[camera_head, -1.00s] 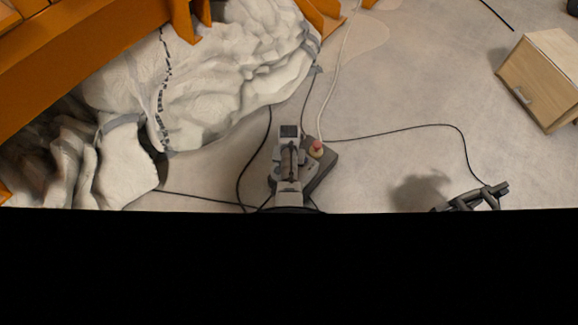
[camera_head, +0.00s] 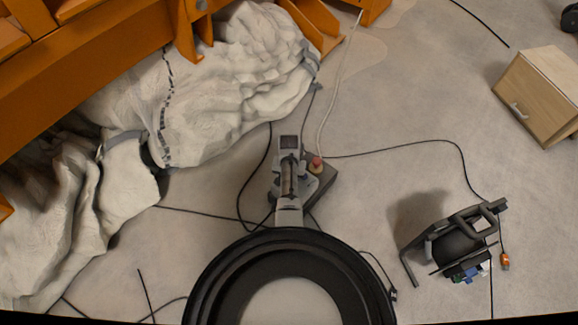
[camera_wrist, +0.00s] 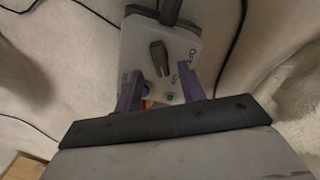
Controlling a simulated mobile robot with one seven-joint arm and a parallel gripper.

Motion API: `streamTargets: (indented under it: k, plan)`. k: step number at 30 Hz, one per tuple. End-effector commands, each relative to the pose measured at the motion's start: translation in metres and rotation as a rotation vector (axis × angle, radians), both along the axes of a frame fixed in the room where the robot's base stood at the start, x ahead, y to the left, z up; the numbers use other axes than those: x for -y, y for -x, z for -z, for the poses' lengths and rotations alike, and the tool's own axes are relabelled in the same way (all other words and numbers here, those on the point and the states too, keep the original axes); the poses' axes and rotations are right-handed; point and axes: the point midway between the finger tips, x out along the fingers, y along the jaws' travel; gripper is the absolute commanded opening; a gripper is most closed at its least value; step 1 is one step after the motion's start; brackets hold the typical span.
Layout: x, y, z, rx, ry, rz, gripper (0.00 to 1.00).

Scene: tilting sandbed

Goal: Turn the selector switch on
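The control box (camera_wrist: 190,45) fills the upper middle of the wrist view, a pale panel with partly readable lettering. The selector switch (camera_wrist: 159,55) is a dark elongated knob on this panel, pointing roughly up and down in the picture. My gripper (camera_wrist: 161,72) is open, its two purple fingers apart near the panel, one on each side of the knob's lower end. I cannot tell whether they touch it. In the head view the box (camera_head: 322,183) lies on the floor, partly hidden under my arm, with a red button (camera_head: 315,163) showing beside my gripper (camera_head: 289,143).
A cable reel (camera_head: 458,245) stands on the floor at right, and a wooden cabinet (camera_head: 540,95) at upper right. White crumpled sheeting (camera_head: 225,90) and an orange frame (camera_head: 90,60) fill the upper left. Cables (camera_head: 430,126) cross the floor around the box.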

Motion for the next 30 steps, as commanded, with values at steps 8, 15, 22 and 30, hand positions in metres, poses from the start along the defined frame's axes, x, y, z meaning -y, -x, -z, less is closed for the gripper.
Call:
streamTargets:
  k: [8,15,22,30]
  plan:
    - [0.000,0.000,-0.066,0.003,0.000,0.000,0.40]
    - [0.000,0.000,-0.093,0.001,0.000,0.000,0.40]
    - [0.000,0.000,-0.097,0.000,0.000,0.000,0.40]
    - [0.000,0.000,-0.097,0.000,0.000,0.000,0.40]
